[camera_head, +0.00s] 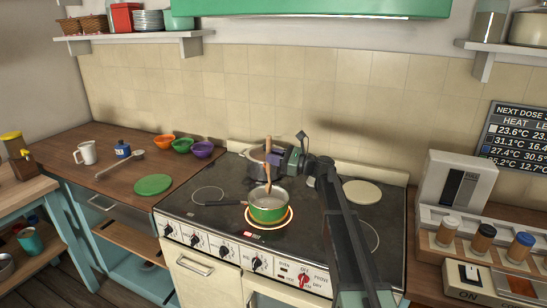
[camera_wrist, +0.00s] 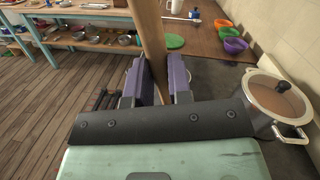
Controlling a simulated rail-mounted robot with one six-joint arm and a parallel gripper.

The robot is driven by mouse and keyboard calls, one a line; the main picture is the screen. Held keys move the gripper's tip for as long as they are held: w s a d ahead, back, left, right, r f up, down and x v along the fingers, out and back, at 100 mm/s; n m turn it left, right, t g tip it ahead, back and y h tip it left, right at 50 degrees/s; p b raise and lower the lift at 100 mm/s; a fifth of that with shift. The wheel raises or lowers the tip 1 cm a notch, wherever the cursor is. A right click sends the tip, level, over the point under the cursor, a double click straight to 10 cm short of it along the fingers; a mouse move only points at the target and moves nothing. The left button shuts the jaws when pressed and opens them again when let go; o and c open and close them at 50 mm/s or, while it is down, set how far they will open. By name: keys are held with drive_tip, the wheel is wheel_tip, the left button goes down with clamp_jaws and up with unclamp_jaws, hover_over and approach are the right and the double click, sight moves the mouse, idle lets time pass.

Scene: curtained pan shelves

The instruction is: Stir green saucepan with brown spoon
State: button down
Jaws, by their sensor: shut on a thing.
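The green saucepan (camera_head: 269,214) stands on a glowing red burner at the front middle of the stove, its dark handle pointing left. The brown spoon (camera_head: 268,174) is upright, a little tilted, with its lower end inside the saucepan. My gripper (camera_head: 271,158) is shut on the spoon's upper shaft, above the pan. In the wrist view the purple fingers (camera_wrist: 160,81) clasp the wooden shaft (camera_wrist: 153,40) from both sides. The spoon's tip and the pan's contents are hard to make out in the head view. The green saucepan is not visible in the wrist view.
A lidded pot (camera_wrist: 277,101) stands close behind my gripper, on the stove's back. A green lid (camera_head: 153,184), a ladle (camera_head: 120,164) and several bowls lie on the left counter. A pale disc (camera_head: 362,192) covers the back right burner. A grey appliance (camera_head: 456,190) stands right.

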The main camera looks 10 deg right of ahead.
wheel_tip(320, 180, down, 7)
drive_tip(key=b, duration=0.6)
drive_tip(key=shift+f, duration=0.2)
drive_tip(key=shift+s+a, duration=0.1)
